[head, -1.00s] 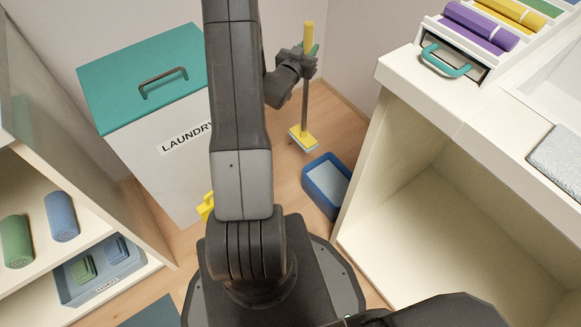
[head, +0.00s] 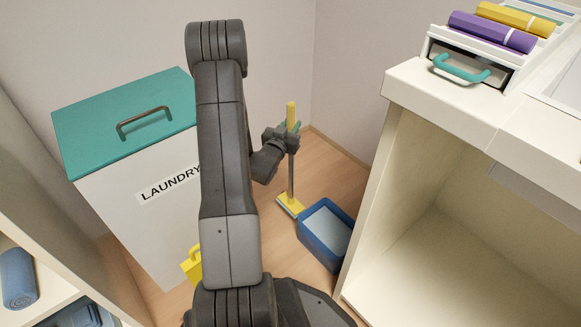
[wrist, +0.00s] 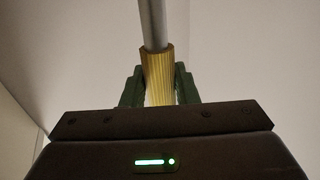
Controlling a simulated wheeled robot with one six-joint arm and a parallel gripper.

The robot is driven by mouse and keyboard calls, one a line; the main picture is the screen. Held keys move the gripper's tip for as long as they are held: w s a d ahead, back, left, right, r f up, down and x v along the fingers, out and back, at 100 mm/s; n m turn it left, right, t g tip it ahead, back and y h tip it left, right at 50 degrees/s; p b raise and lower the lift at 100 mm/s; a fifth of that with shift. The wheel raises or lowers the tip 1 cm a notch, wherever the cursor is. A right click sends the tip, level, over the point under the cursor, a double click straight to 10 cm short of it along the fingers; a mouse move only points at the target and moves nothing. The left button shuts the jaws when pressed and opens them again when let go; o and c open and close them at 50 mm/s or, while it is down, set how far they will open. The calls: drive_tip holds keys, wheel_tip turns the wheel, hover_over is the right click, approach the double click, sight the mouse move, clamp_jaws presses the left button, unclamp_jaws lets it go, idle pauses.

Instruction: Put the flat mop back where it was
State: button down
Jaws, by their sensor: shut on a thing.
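The flat mop (head: 291,175) stands about upright in the head view, with a yellow grip, a grey pole and a yellow head (head: 290,206) with a pale pad. Its head is at the left rear edge of a blue tub (head: 305,236); I cannot tell if it touches the floor or the tub. My gripper (head: 290,134) is shut around the upper pole at the yellow grip. The wrist view shows the green fingers (wrist: 159,88) on both sides of the yellow grip (wrist: 157,68), with the grey pole beyond. The mop head is out of the wrist view.
A laundry bin (head: 125,215) with a teal lid stands left of my arm, with a yellow object (head: 192,266) beside it. A cream cabinet (head: 440,125) stands close right of the tub. Bare wood floor (head: 325,158) shows behind the tub.

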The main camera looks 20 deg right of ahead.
wheel_tip(320, 180, down, 7)
drive_tip(key=b, duration=0.2)
idle(0.3)
drive_tip(key=c, duration=1.1)
unclamp_jaws()
drive_tip(key=shift+f, duration=0.15)
drive_tip(key=shift+c, duration=0.2)
drive_tip(key=p+v, duration=0.2)
drive_tip(key=v, duration=1)
drive_tip(key=shift+a+p, duration=0.1)
drive_tip(key=shift+p, duration=0.3)
drive_tip(key=shift+o, duration=0.4)
